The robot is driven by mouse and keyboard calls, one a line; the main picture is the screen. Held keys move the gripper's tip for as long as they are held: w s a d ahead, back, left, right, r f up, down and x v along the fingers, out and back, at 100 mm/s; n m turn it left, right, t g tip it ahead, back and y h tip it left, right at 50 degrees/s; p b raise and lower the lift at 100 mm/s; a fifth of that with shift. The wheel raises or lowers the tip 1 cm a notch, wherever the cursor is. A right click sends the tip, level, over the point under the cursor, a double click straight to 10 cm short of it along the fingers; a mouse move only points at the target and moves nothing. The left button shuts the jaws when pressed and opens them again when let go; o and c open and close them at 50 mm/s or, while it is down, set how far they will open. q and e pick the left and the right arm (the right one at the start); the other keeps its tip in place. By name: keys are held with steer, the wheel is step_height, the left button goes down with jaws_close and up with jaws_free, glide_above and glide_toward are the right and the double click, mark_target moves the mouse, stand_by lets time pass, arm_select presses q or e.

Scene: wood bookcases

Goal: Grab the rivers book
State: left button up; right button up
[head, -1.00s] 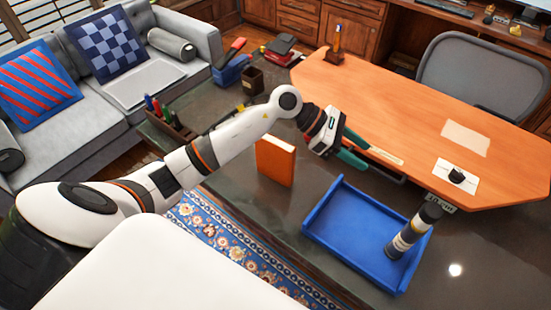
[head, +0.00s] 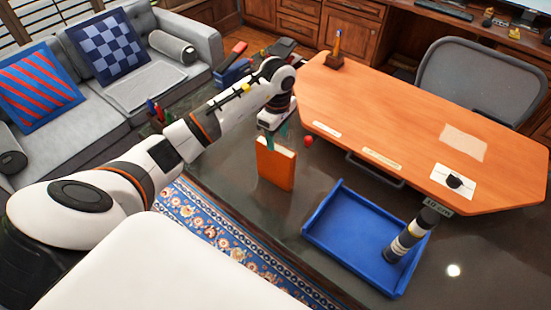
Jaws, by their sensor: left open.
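An orange book (head: 275,167) stands upright on the dark glossy table, and its pale page edges show at the top. I cannot read its title from here, so I cannot tell whether it is the rivers book. My left gripper (head: 278,137) points down at the top of the book, with its teal fingers at the book's upper edge. It is open. The exact gap between the fingers and the book is too small to tell. My right gripper is not in view.
A blue tray (head: 322,229) lies right of the book, with a black-and-white cylinder (head: 408,236) upright at its right side. A small red ball (head: 308,140) sits just right of my left gripper. An orange-topped desk (head: 400,115) is behind.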

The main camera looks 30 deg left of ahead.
mark_target(276, 146)
arm_select(q)
steer(key=f+p, duration=0.1)
steer(key=f, duration=0.1)
steer(key=f+p, duration=0.1)
steer(key=f, duration=0.1)
steer(key=shift+s+a+f, duration=0.1)
steer(key=shift+s, duration=0.1)
steer(key=shift+f, duration=0.6)
jaws_close()
